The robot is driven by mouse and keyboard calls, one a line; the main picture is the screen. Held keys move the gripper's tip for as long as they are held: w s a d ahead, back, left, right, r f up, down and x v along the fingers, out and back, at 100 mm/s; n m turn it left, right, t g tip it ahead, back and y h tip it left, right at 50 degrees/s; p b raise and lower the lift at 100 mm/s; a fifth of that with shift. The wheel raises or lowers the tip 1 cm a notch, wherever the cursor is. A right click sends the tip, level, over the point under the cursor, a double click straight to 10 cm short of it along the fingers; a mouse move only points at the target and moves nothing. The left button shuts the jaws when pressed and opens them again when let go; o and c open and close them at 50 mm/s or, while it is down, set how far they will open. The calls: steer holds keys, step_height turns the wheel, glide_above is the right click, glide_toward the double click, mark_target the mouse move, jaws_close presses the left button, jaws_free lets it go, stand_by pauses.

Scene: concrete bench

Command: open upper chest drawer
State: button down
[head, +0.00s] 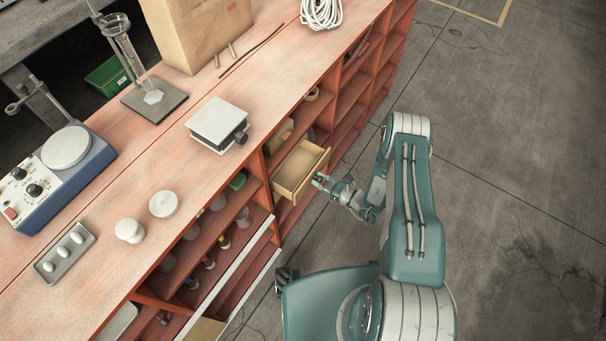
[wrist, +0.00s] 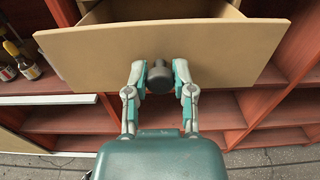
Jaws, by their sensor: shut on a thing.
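The upper chest drawer (head: 297,172) is a light wooden box in the red shelf unit under the bench top. It stands partly pulled out, and its inside shows from above. In the wrist view its tan front panel (wrist: 90,53) spans the upper part of the picture, with a dark round knob (wrist: 159,77) at the middle. My gripper (head: 322,181) is at the drawer front. In the wrist view my gripper (wrist: 159,82) has its two fingers on either side of the knob, shut on it. The far side of the knob is hidden.
The bench top (head: 255,115) holds a white-topped jack (head: 217,123), a hotplate stirrer (head: 66,165), white jars (head: 130,230) and a cardboard box (head: 200,30). Small bottles (wrist: 22,62) stand on the shelf left of the drawer. Open concrete floor (head: 510,150) lies to the right.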

steer(key=v, duration=0.3)
steer(key=shift+s+d, duration=0.15)
steer(key=shift+d, duration=0.05)
steer(key=shift+c, duration=2.3)
jaws_free()
steer(key=shift+d, duration=0.1)
steer(key=shift+s+d, duration=0.1)
steer(key=shift+d, duration=0.05)
steer(key=v, duration=1.1)
steer(key=shift+s+d, duration=0.2)
steer(key=shift+d, duration=0.15)
